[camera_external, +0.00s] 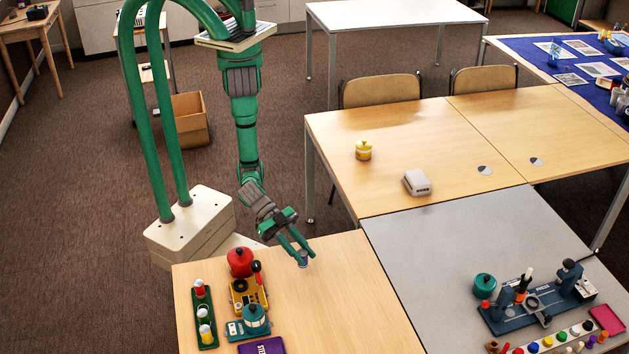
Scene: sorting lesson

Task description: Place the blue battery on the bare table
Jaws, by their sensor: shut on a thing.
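My gripper (301,255) is over the near wooden table (345,300), close to its far edge. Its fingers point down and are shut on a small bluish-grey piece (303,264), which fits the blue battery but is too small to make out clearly. The fingers hide part of it. I cannot tell whether its lower end touches the tabletop or hangs just above it. The wood around and to the right of it is bare.
The grey table (450,245) adjoins at right.

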